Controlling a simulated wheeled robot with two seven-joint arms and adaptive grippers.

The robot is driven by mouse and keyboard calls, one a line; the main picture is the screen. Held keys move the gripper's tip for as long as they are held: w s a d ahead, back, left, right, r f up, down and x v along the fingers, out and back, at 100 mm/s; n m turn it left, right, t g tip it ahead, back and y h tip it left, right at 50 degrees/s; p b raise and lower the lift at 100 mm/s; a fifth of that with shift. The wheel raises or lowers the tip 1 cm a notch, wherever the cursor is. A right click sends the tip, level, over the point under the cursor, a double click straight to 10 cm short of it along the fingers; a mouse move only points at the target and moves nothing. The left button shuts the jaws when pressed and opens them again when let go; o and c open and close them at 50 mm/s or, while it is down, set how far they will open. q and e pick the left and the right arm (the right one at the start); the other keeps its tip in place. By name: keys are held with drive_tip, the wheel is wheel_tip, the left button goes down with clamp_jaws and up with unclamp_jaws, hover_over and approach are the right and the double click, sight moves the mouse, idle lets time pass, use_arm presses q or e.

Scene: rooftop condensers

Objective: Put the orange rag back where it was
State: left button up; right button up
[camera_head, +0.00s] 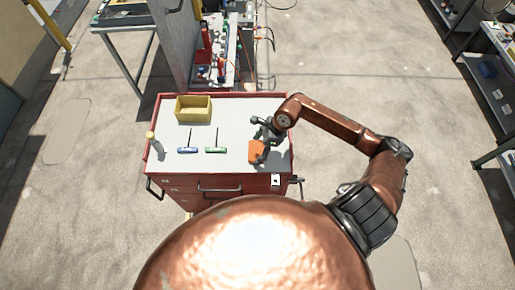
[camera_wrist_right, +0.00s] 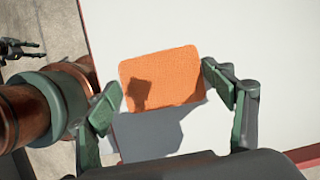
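The orange rag (camera_head: 257,151) is a flat, folded rectangle at the right front of the grey top of the red tool cart (camera_head: 235,176). In the right wrist view, the rag (camera_wrist_right: 178,78) lies between the two green fingers of my right gripper (camera_wrist_right: 162,86). My right gripper (camera_head: 262,137) also shows in the head view, over the cart's right side.
A yellow open box (camera_head: 194,108) stands at the cart's back left. A blue-handled tool (camera_head: 188,150) and a green-handled tool (camera_head: 215,150) lie in front of it.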

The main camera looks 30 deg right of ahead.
drive_tip(key=shift+o, duration=1.4)
drive_tip(key=shift+r, duration=0.15)
drive_tip(key=v, duration=1.2)
drive_tip(key=shift+b, duration=0.35)
drive_tip(key=shift+s, duration=0.1)
